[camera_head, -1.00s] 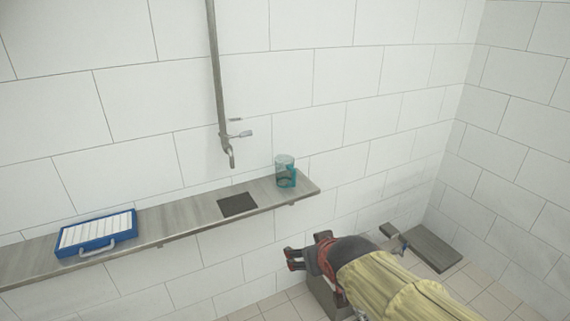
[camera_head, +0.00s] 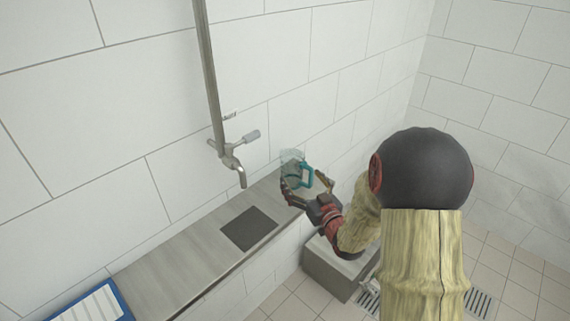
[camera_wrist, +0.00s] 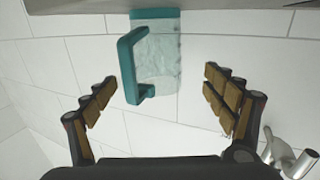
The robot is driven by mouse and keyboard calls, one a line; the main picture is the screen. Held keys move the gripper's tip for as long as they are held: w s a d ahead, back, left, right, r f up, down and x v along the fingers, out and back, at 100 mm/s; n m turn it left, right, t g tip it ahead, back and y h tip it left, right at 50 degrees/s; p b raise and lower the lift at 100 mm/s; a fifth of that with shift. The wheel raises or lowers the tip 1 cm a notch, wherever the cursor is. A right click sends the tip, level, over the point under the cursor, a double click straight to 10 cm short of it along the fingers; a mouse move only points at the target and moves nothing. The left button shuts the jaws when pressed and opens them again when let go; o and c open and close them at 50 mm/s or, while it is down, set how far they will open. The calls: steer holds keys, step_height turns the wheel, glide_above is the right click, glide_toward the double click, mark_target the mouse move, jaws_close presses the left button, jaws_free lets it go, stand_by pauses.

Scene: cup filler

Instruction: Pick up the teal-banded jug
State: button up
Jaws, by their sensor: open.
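The teal-banded jug (camera_head: 292,158) is clear, with a teal handle, and stands at the right end of the grey shelf. In the wrist view the jug (camera_wrist: 160,60) shows between my open fingers and beyond their tips, its teal handle on the left side and a teal band at its shelf end. My gripper (camera_head: 308,192) is open in front of the jug, and its fingers partly cover the jug in the head view. In the wrist view my gripper (camera_wrist: 158,90) has a clear gap on both sides of the jug, with no finger touching it.
A metal tap (camera_head: 232,165) on a wall pipe hangs left of the jug; it also shows in the wrist view (camera_wrist: 290,158). A dark square plate (camera_head: 249,228) is set in the shelf (camera_head: 180,268). A blue-framed tray (camera_head: 98,306) lies at lower left. A grey block (camera_head: 335,268) stands below.

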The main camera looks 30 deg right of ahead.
mark_target(296, 172)
steer(key=shift+w+d+b, duration=0.1)
steer(key=shift+w+b, duration=0.25)
steer(key=shift+w, duration=1.25)
steer(key=w, duration=0.1)
steer(key=w+b, duration=0.1)
steer(key=w, duration=0.2)
steer(key=shift+w+d+r, duration=0.3)
steer(key=shift+w+d, duration=0.05)
steer(key=shift+w, duration=0.05)
steer(key=shift+c, duration=0.9)
steer(key=c, duration=1.1)
